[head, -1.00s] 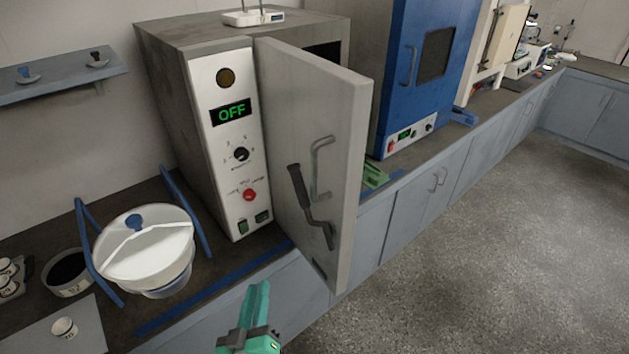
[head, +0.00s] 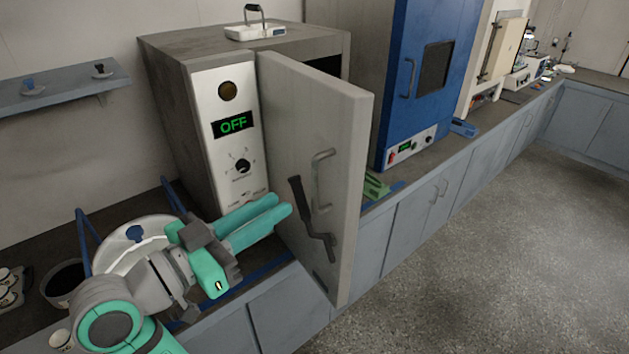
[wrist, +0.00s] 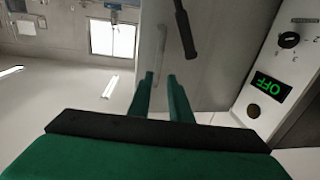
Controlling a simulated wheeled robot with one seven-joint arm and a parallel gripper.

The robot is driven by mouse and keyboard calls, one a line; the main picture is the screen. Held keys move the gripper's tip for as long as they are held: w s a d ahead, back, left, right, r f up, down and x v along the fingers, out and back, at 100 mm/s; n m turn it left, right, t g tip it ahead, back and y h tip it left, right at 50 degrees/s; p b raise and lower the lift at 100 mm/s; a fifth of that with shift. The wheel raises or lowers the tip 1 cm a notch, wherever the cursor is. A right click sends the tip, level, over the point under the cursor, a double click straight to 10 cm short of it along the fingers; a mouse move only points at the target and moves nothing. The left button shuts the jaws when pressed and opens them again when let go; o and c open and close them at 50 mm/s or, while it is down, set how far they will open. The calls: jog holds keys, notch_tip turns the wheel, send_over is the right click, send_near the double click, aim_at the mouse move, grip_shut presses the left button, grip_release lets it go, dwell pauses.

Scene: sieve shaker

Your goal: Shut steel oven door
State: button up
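The steel oven (head: 175,125) stands on the counter with its door (head: 330,105) swung partly open toward me. The door's outer face carries a grey loop handle (head: 317,180) and a dark lever latch (head: 312,220). My gripper (head: 283,205) is in front of the oven's control panel, with its fingertips near the door face, left of the lever. Whether they touch the door I cannot tell. In the wrist view, the two green fingers (wrist: 157,85) are apart with nothing between them, and the door (wrist: 205,60) lies beyond them. My arm hides the lower panel.
A blue oven (head: 425,70) stands to the right, with a green object (head: 375,186) on the counter between. A white lidded bowl (head: 115,258) is partly behind my arm. A wall shelf (head: 60,95) is at left. Floor at right is clear.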

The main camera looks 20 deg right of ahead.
aim_at(312, 184)
jog(key=shift+r+x, duration=0.2)
jog(key=shift+x, duration=5.15)
jog(key=shift+s+d, duration=0.1)
jog(key=shift+s, duration=0.05)
grip_shut()
